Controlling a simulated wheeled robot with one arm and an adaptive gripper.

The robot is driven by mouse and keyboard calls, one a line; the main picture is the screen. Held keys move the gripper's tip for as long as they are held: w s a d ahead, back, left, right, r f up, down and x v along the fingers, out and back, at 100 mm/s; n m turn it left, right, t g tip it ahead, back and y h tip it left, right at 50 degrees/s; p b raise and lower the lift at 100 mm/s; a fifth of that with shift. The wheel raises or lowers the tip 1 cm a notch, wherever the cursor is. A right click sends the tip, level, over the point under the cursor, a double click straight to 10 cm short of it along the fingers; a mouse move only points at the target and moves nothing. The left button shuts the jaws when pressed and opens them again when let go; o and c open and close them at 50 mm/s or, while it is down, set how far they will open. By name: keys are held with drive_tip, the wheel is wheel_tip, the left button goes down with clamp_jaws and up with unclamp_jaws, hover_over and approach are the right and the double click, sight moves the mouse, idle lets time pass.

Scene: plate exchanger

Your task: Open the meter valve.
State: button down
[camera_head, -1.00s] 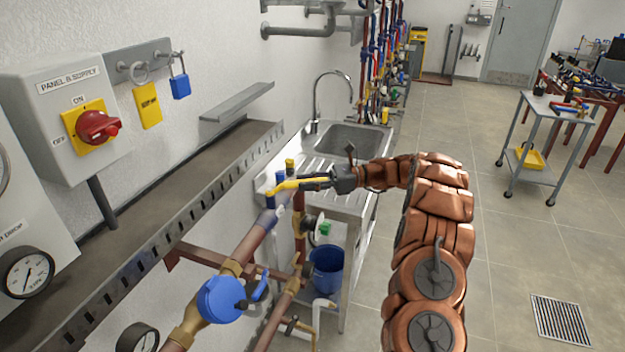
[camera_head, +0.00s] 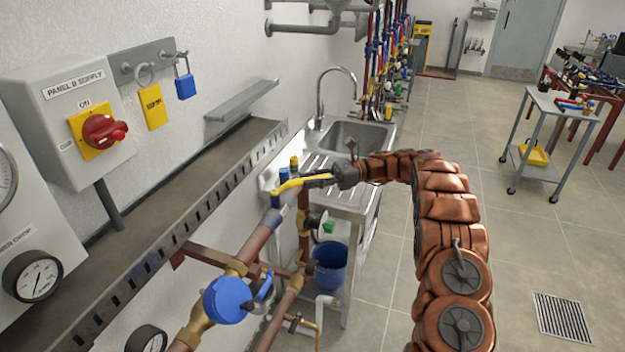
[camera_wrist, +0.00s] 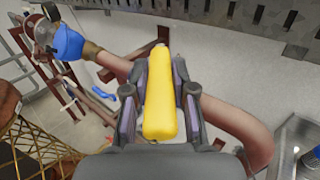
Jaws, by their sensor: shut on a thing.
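The yellow lever handle (camera_head: 290,186) sits at the upper end of a brown pipe (camera_head: 252,240), beside the sink bench. My gripper (camera_head: 318,180) reaches it from the right and is shut on it. In the wrist view the handle (camera_wrist: 160,95) lies lengthwise between my two fingers (camera_wrist: 160,100), crossing over the pipe. The fingers and handle hide the valve body there.
A slotted grey cable tray (camera_head: 160,240) runs along the wall at left, close to the pipe. The steel sink (camera_head: 352,135) is behind the valve, with a blue bucket (camera_head: 328,268) below. Open floor (camera_head: 540,240) lies to the right of my arm.

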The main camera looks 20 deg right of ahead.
sight(311, 177)
drive_tip(key=shift+r, duration=0.1)
drive_tip(key=c, duration=0.9)
unclamp_jaws()
drive_tip(key=shift+c, duration=0.2)
wheel_tip(311, 177, up, 10)
drive_tip(key=shift+f, duration=0.1)
